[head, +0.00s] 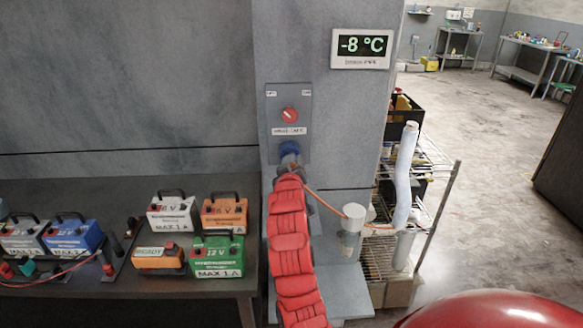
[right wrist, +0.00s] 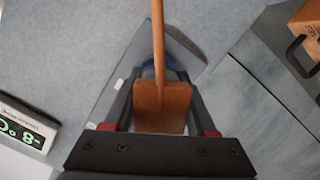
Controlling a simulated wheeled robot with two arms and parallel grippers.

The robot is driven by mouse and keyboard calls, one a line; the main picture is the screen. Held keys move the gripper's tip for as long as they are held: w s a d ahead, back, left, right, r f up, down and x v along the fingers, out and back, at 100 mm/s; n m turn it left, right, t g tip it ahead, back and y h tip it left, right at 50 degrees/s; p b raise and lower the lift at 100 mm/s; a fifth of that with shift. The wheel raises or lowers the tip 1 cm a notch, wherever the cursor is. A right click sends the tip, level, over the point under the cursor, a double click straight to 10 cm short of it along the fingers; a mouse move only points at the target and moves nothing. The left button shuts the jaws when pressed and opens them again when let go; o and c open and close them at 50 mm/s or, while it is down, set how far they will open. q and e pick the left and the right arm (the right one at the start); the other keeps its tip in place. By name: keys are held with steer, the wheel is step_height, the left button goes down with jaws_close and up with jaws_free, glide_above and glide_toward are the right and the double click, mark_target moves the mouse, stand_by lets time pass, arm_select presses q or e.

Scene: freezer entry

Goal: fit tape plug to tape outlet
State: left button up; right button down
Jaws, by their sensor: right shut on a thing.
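My right arm, in a red padded sleeve, reaches up to the grey wall panel (head: 274,105). My right gripper (head: 290,166) is right below the blue outlet (head: 289,148) on that panel, and its fingers hide part of the area. In the right wrist view the gripper (right wrist: 163,95) is shut on an orange-brown plug (right wrist: 162,108) with its cable (right wrist: 158,35) running away upward. A bit of blue outlet (right wrist: 147,66) shows behind the cable. Whether the plug touches or sits in the outlet cannot be told. My left gripper is not in view.
The orange cable runs from the gripper to a white wrapped pipe (head: 404,170) at the right, past a white cup-like fitting (head: 354,212). A red rotary switch (head: 289,114) is above the outlet. A bench with several batteries (head: 218,257) stands at the left.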

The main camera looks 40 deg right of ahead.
steer(key=shift+w+d, duration=0.25)
steer(key=shift+w, duration=0.15)
steer(key=shift+c, duration=0.7)
jaws_free()
steer(key=p+v, duration=1)
steer(key=v, duration=0.7)
steer(key=shift+r+p, duration=0.2)
steer(key=shift+p, duration=0.1)
steer(key=shift+s+a, duration=0.1)
steer(key=shift+c, duration=0.3)
